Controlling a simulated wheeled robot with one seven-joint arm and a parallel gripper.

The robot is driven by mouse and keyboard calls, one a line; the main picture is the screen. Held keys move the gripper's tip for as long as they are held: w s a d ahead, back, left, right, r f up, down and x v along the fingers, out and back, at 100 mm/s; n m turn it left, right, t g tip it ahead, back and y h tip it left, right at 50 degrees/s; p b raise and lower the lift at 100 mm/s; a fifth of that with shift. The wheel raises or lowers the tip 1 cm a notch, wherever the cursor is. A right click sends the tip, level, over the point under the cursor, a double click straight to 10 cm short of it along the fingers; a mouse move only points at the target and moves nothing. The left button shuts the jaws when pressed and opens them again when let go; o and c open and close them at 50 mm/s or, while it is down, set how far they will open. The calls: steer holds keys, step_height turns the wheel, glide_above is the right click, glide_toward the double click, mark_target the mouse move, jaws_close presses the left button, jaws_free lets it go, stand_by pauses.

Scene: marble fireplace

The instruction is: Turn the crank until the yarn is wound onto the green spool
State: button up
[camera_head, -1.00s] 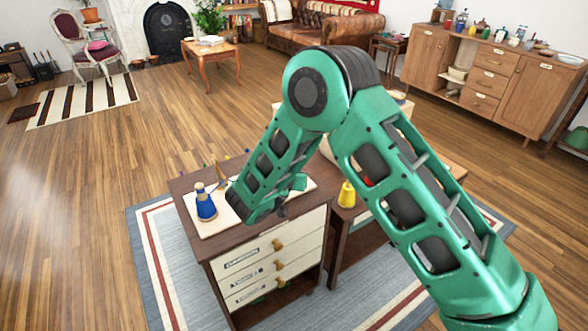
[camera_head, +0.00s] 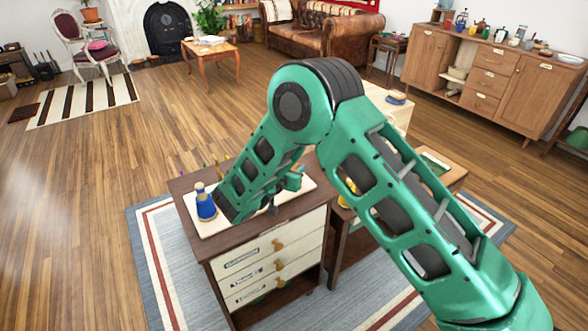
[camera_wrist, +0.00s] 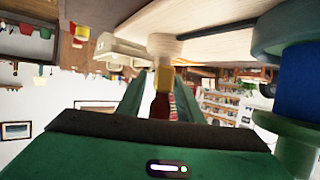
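In the wrist view, my gripper (camera_wrist: 162,92) has its two green fingers on either side of the crank's red and yellow handle (camera_wrist: 161,103). They look closed on it, though the contact is partly hidden. A pale wooden knob or post (camera_wrist: 164,46) stands at the handle's far end, against a pale wooden board or disc (camera_wrist: 205,16). The green spool (camera_wrist: 297,145) is at the right edge, with blue yarn (camera_wrist: 302,82) between its flanges. In the head view, a blue yarn cone (camera_head: 206,208) stands upright on the cream board (camera_head: 212,228). My arm hides the crank there.
The board lies on a dark wooden cabinet (camera_head: 190,183) with cream drawers (camera_head: 262,262). A lower side table (camera_head: 443,162) stands to its right. A striped blue rug (camera_head: 150,245) lies underneath. The wooden floor to the left is open. A sideboard (camera_head: 485,75) stands at the back right.

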steer(key=v, duration=1)
steer(key=shift+s+a, duration=0.15)
steer(key=shift+s, duration=0.15)
steer(key=shift+r, duration=0.15)
